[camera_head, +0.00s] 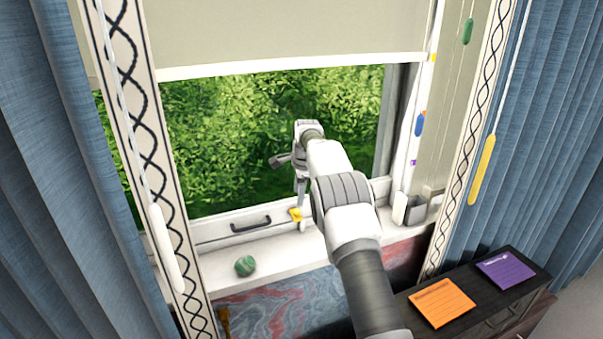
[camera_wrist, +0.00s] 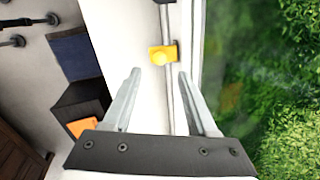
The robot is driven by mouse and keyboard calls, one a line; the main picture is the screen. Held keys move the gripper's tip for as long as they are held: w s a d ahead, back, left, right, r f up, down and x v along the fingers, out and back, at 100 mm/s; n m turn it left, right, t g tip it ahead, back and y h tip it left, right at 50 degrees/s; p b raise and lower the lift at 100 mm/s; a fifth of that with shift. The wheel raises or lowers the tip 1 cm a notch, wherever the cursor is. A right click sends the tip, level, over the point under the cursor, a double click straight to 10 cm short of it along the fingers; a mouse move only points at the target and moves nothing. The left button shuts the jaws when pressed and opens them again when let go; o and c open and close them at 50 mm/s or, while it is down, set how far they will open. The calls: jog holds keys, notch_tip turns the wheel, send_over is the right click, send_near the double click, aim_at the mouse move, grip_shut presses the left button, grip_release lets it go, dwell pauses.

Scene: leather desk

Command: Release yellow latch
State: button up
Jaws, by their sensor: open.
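The yellow latch (camera_head: 296,215) sits on the white lower window frame, just right of the dark handle. In the wrist view the yellow latch (camera_wrist: 162,54) is a small yellow-orange block with a rounded, brighter knob. My gripper (camera_head: 302,202) points down at the lower window frame, close to the latch. In the wrist view my gripper (camera_wrist: 159,74) is open, with nothing between its two grey fingers. The latch appears just beyond the fingertips, roughly centred between them. I cannot tell whether a finger touches it.
A dark handle (camera_head: 250,224) is on the frame, left of the latch. A green ball (camera_head: 245,265) rests on the sill. A grey holder (camera_head: 415,208) stands at the right. Orange (camera_head: 442,302) and purple (camera_head: 505,269) notes lie on a dark cabinet. Blinds hang above.

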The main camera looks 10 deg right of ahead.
jog(key=v, duration=0.9)
jog(key=shift+r, duration=0.35)
jog(key=d+f+n+t+b, duration=0.15)
jog(key=d+f+n, duration=0.25)
jog(key=d+f, duration=0.65)
jog(key=n+t+y+b, duration=0.45)
jog(key=n+t, duration=0.35)
jog(key=n, duration=1.1)
send_near(299, 214)
jog(key=x, duration=1)
